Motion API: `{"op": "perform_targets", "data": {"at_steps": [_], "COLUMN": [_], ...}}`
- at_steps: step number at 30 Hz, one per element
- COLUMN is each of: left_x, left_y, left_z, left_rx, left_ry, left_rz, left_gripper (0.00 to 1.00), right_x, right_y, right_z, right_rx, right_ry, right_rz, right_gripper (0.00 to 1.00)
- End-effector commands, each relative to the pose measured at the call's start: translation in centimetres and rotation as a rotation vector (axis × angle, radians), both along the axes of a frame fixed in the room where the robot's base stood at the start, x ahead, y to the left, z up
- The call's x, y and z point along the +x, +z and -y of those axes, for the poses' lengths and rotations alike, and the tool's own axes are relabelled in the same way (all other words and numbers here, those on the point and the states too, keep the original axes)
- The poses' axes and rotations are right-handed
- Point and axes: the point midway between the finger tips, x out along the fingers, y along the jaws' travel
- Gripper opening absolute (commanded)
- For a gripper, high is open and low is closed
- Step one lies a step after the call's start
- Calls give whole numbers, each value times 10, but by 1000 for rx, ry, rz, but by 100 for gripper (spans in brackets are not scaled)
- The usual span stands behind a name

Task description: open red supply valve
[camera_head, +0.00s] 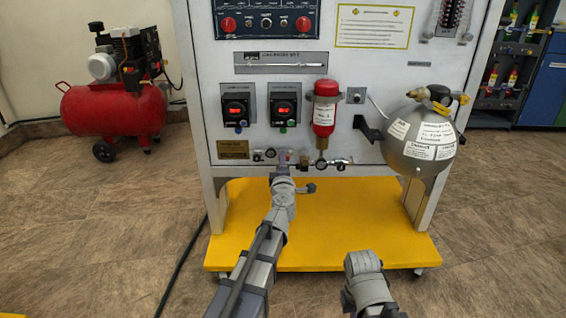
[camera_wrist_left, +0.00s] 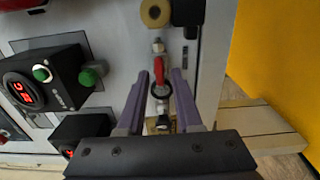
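The red supply valve (camera_wrist_left: 160,90) shows in the left wrist view as a small metal fitting with a red handle, on a short pipe line on the panel. My left gripper (camera_wrist_left: 162,86) is open, with one purple-grey finger on each side of the valve. Narrow gaps seem to show beside the handle; contact cannot be told. In the head view my left gripper (camera_head: 282,164) reaches the panel's lower edge and mostly hides the valve. My right arm shows at the bottom, but its fingers are not visible.
The white trainer panel (camera_head: 221,60) stands on a yellow base (camera_head: 330,240). Two controllers (camera_head: 237,105) sit above. A red compressor (camera_head: 115,108) stands left.

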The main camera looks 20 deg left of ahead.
Motion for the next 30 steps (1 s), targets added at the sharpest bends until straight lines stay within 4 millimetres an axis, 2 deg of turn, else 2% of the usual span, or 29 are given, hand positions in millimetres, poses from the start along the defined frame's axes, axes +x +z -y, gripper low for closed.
{"op": "perform_targets", "data": {"at_steps": [2, 10, 14, 27, 30], "left_x": [0, -1, -7, -69, -76], "left_y": [0, 0, 0, 0, 0], "left_z": [0, 1, 3, 20, 21], "left_rx": [1, 2, 2, 1, 1], "left_ry": [-1, -2, -2, -1, -1], "left_rz": [0, -1, -1, 0, 0], "left_gripper": [44, 44, 44, 44, 44], "right_x": [0, 0, 0, 0, 0], "right_y": [0, 0, 0, 0, 0], "right_z": [0, 0, 0, 0, 0], "right_rx": [0, 0, 0, 0, 0], "right_ry": [0, 0, 0, 0, 0], "right_rz": [0, 0, 0, 0, 0], "right_gripper": [0, 0, 0, 0, 0]}}
